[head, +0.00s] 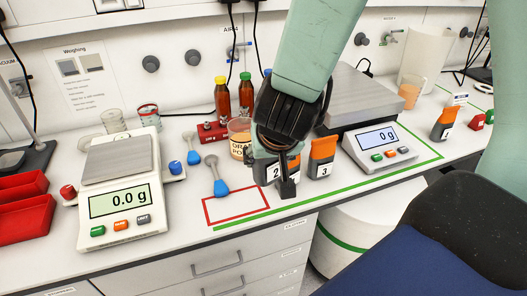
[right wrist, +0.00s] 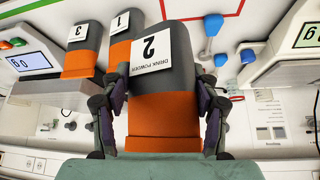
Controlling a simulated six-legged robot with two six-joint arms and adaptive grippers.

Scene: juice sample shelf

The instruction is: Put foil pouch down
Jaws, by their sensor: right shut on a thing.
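The foil pouch labelled 2 (right wrist: 163,65), grey with an orange end and a "drink powder" label, is between the two fingers of my right gripper (right wrist: 160,108) in the right wrist view. The gripper is shut on it. In the head view my right gripper (head: 282,168) hides most of this pouch (head: 266,173). Pouch 1 (right wrist: 121,48) and pouch 3 (right wrist: 84,65) are beside it in the wrist view; pouch 3 (head: 322,157) stands upright on the bench in the head view. Whether the held pouch touches the bench is unclear. My left gripper is not in view.
A red outlined rectangle (head: 206,213) and a green line mark the bench front. Blue-handled scoops (head: 217,184), a left scale (head: 122,212), a right scale (head: 380,148), a beaker of orange powder (head: 240,140) and brown bottles (head: 222,97) stand around. The red rectangle looks empty.

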